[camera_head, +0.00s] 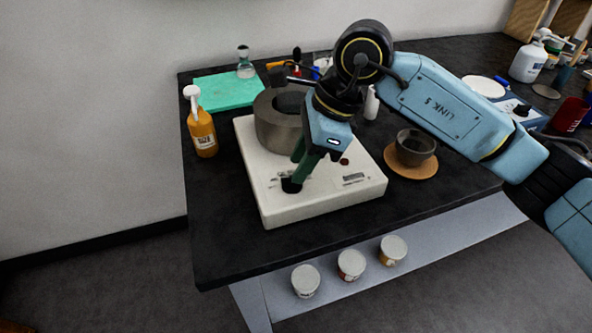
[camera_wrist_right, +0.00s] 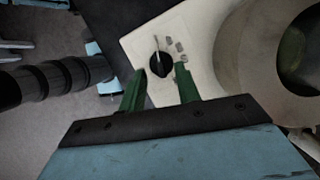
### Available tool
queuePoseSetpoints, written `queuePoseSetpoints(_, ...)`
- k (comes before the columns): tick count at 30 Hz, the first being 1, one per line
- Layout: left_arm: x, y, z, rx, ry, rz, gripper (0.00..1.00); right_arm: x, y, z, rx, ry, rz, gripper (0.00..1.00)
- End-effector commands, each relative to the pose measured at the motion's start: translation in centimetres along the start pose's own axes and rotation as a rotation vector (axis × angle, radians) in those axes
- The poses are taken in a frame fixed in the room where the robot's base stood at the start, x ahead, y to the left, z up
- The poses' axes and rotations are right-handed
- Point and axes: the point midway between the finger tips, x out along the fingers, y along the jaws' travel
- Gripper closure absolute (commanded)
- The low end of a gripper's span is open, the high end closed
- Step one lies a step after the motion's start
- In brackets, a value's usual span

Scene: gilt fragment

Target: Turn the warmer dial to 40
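The warmer (camera_head: 330,205) is a white box on the dark bench, with a thick grey round vessel (camera_head: 275,130) on its top. Its dial (camera_head: 291,186) is a black knob near the front left of the top face. In the right wrist view the dial (camera_wrist_right: 161,66) shows a pale pointer line at its upper edge, beside several small grey marks. My right gripper (camera_head: 298,177) points down at the dial. Its green fingers (camera_wrist_right: 160,72) are apart, with the dial showing between and just beyond their tips. Contact cannot be told, and the scale numbers are unreadable. My left gripper is out of view.
An orange pump bottle (camera_head: 203,138) stands left of the warmer. A green mat (camera_head: 225,91) with a glass flask (camera_head: 245,66) lies behind. A dark bowl (camera_head: 415,145) on a cork coaster is to the right. Several lidded tubs (camera_head: 351,264) sit on the lower shelf.

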Motion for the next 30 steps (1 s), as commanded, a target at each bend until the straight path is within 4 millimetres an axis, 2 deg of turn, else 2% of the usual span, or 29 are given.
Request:
queuePoseSetpoints(1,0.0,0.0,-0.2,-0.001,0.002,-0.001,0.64,0.9,0.0,0.0,0.001,0.000,0.002,0.67)
queuePoseSetpoints(6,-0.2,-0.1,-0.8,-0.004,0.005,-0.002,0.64,2.4,0.0,0.0,0.000,0.000,0.000,0.67)
queuePoseSetpoints(16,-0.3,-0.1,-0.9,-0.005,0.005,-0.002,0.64,2.7,0.0,0.0,0.000,0.000,-0.001,0.67)
queuePoseSetpoints(17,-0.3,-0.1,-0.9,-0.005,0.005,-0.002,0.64,2.7,0.0,0.0,0.000,0.000,-0.001,0.69)
queuePoseSetpoints(24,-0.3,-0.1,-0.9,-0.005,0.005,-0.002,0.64,2.7,0.0,0.0,0.000,0.000,-0.001,1.00)
queuePoseSetpoints(30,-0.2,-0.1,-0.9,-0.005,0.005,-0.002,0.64,2.7,0.0,0.0,0.003,0.000,-0.002,1.00)
